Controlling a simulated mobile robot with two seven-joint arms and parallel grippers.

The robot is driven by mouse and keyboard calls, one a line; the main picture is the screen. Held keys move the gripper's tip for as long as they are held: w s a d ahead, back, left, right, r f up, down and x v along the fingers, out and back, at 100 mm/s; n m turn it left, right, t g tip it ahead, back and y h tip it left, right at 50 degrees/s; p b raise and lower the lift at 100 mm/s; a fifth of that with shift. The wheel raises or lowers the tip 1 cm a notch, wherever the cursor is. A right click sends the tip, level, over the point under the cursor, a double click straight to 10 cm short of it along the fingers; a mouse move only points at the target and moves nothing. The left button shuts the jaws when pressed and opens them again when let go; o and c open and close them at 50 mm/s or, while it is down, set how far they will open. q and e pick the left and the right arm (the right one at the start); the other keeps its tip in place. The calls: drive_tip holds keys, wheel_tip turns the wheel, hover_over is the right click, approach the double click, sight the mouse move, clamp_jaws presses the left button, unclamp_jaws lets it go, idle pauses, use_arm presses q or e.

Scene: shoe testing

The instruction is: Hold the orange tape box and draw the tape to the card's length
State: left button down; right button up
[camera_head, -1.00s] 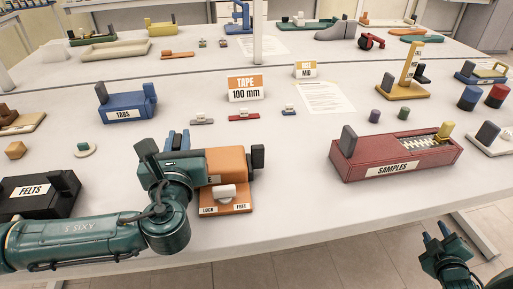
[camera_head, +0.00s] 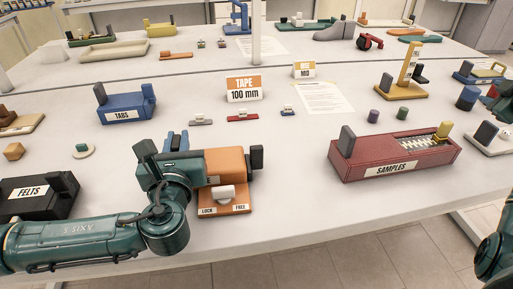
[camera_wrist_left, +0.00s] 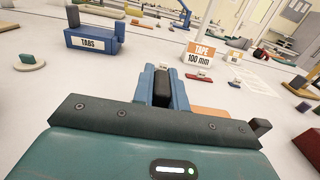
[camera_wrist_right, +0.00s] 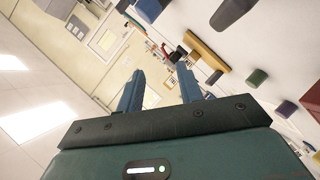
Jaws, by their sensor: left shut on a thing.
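The orange tape box (camera_head: 229,162) lies near the table's front edge, with a dark tab at its right end. Its front plate reads LOCK and FREE, with a white knob (camera_head: 223,192) between the labels. My left gripper (camera_head: 177,142) is at the box's left end; its blue fingers are shut on a dark upright post (camera_wrist_left: 162,88). The left arm hides part of the box. The card (camera_head: 244,89) reading TAPE 100 mm stands behind it. My right gripper (camera_wrist_right: 160,92) is open and empty, raised at the right edge of the head view. No drawn-out tape is visible.
The red SAMPLES box (camera_head: 390,158) stands to the right, the black FELTS box (camera_head: 40,203) to the left, and the blue TABS box (camera_head: 127,108) behind. Small clips and a paper sheet (camera_head: 323,98) lie near the card. The table between the tape and SAMPLES boxes is clear.

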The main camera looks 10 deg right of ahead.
drive_tip(key=w+a+r+n+g+y, duration=0.15)
drive_tip(key=w+a+y, duration=0.25)
drive_tip(key=a, duration=0.7)
drive_tip(key=w+a+r+n+y, duration=0.3)
drive_tip(key=w+a, duration=0.1)
drive_tip(key=a, duration=0.7)
drive_tip(key=w+a+r+n+y, duration=0.2)
drive_tip(key=w+a+y, duration=0.2)
drive_tip(key=a, duration=0.7)
drive_tip(key=n+g, duration=0.4)
drive_tip(key=g, duration=0.7)
approach(258, 146)
drive_tip(key=shift+n+h, duration=0.25)
drive_tip(key=shift+h, duration=0.15)
drive_tip(key=x, duration=1.1)
drive_tip(key=shift+a+r, duration=0.2)
drive_tip(key=shift+a, duration=0.1)
drive_tip(key=shift+c, duration=0.6)
clamp_jaws()
